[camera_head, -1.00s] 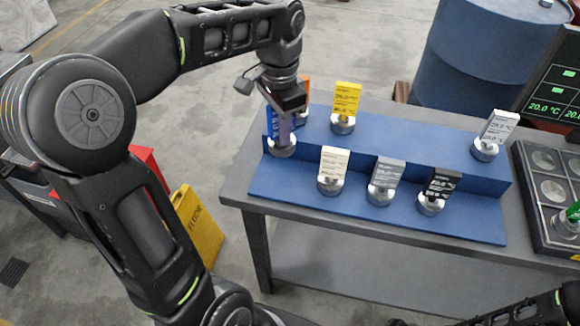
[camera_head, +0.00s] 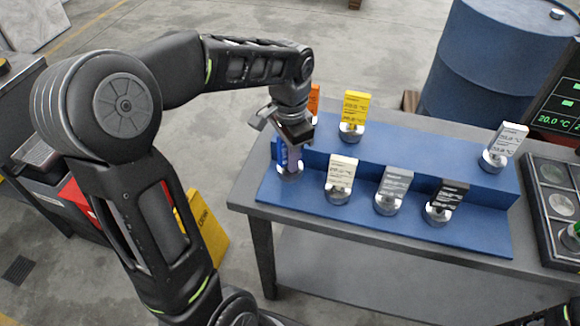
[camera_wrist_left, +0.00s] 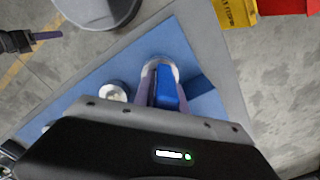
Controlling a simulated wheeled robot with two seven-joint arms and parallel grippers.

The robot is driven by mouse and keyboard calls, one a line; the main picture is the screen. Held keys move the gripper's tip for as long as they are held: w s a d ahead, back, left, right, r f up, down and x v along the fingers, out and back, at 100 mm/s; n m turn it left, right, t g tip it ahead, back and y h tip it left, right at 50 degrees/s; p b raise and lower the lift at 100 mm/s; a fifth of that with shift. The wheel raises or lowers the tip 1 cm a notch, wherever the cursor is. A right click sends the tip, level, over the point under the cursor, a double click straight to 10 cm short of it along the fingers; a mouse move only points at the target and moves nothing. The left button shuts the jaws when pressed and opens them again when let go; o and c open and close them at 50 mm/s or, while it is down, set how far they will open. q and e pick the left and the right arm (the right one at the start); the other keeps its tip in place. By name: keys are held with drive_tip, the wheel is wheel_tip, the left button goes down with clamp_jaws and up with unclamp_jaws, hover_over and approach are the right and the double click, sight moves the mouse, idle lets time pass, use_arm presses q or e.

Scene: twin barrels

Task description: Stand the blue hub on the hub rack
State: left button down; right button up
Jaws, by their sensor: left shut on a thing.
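The blue hub (camera_head: 282,156) has a blue tag plate on a round metal base. My left gripper (camera_head: 293,158) is shut on it from above and hides part of its plate. In the left wrist view the blue hub (camera_wrist_left: 168,92) sits between the purple fingers (camera_wrist_left: 162,76). The hub rack (camera_head: 390,232) is a blue two-step stand. The hub is upright at the left end of its lower front step; I cannot tell whether its base touches. What looks like my right gripper (camera_wrist_left: 38,38) shows at the left wrist view's edge, its jaw unclear.
White (camera_head: 341,178), grey (camera_head: 393,186) and black (camera_head: 444,198) hubs stand on the front step. Orange (camera_head: 314,98), yellow (camera_head: 354,108) and pale (camera_head: 506,142) hubs stand on the rear step. A dark tray (camera_head: 548,235) lies right; a blue barrel (camera_head: 490,70) stands behind.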

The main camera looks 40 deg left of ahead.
use_arm(q)
drive_tip(key=shift+f, duration=1.8)
drive_tip(key=shift+f, duration=0.15)
drive_tip(key=c, duration=1.4)
unclamp_jaws()
drive_tip(key=shift+o, duration=0.2)
wheel_tip(320, 180, up, 12)
drive_tip(key=shift+r, duration=0.15)
